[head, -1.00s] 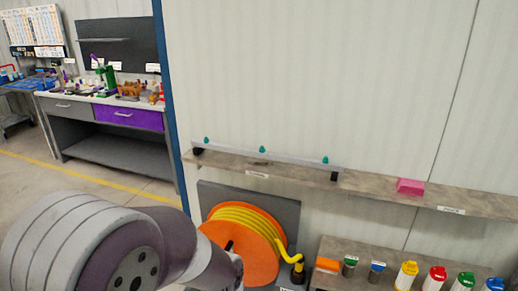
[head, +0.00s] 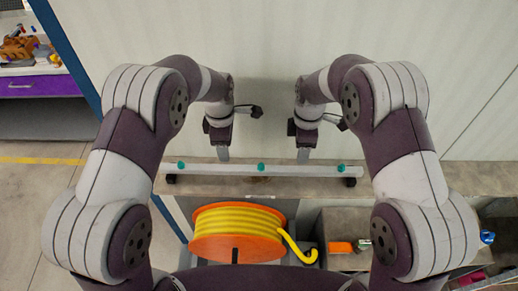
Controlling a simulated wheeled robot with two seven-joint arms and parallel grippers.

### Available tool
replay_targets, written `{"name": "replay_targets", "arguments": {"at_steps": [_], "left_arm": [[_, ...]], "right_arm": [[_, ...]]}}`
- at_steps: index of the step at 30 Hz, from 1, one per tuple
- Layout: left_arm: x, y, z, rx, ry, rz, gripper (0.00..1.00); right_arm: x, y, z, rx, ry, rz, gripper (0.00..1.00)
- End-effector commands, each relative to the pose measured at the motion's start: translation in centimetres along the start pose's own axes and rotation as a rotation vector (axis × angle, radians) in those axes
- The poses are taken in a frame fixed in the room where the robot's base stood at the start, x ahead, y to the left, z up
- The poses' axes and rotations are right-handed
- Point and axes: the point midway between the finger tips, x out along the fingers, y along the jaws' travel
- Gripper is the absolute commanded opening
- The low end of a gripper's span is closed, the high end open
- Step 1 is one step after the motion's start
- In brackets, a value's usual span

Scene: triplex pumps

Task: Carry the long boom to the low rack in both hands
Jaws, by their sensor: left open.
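The long boom (head: 290,170) is a thin pale grey bar with three teal knobs and dark end pieces. It lies level along a wall shelf (head: 460,179) in the head view. My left gripper (head: 223,153) is open and points down over the left half of the boom. My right gripper (head: 303,155) points down over its right half; its jaw opening does not show clearly. The fingertips of both are just behind or above the bar, and I cannot tell whether they touch it. I cannot pick out the low rack for certain.
An orange reel with yellow hose (head: 238,228) stands below the shelf. To its right are a lower shelf (head: 330,220) and an orange block (head: 340,247). A bench with a purple drawer (head: 35,87) is at the far left. My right arm hides part of the shelves.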

Motion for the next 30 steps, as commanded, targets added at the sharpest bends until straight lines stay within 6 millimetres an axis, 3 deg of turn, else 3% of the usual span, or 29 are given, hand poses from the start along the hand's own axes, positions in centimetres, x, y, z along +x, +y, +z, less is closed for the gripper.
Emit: {"name": "replay_targets", "arguments": {"at_steps": [11,30], "left_arm": [[0.9,0.1,0.0,-0.014,0.0,0.001,0.56],[11.7,0.2,0.0,-0.013,-0.001,0.004,0.56]], "right_arm": [[0.9,0.1,0.0,-0.01,0.0,0.001,0.56],[11.7,0.1,0.0,-0.008,0.0,0.001,0.56]]}}
